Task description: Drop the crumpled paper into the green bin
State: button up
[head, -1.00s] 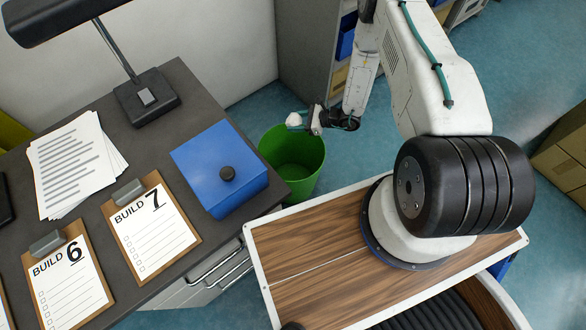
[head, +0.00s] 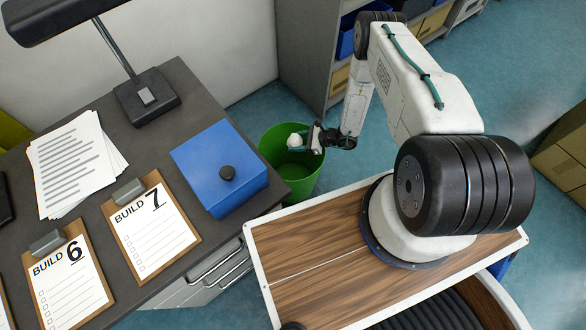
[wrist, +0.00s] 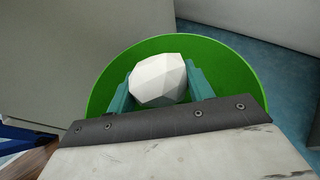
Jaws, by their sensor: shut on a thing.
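The crumpled paper (head: 295,140) is a small white faceted ball. My gripper (head: 306,140) is shut on it, and in the wrist view the paper (wrist: 158,80) sits between the two teal fingers of my gripper (wrist: 160,88). The green bin (head: 300,178) stands on the floor beside the desk, open at the top. In the wrist view the green bin (wrist: 225,70) lies behind and around the paper, with its rim curving past both sides. The paper appears over the bin's opening; its exact height above the rim is hard to tell.
A dark desk (head: 150,240) at the left holds a blue box (head: 218,165) with a black knob, close to the bin. A lamp (head: 147,97), loose papers and clipboards also lie there. A grey shelf unit (head: 305,60) stands behind the bin.

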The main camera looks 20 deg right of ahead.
jog(key=o, duration=1)
jog(key=v, duration=0.7)
jog(key=shift+s+d+r, duration=0.1)
jog(key=shift+s+d, duration=0.1)
jog(key=shift+d, duration=0.1)
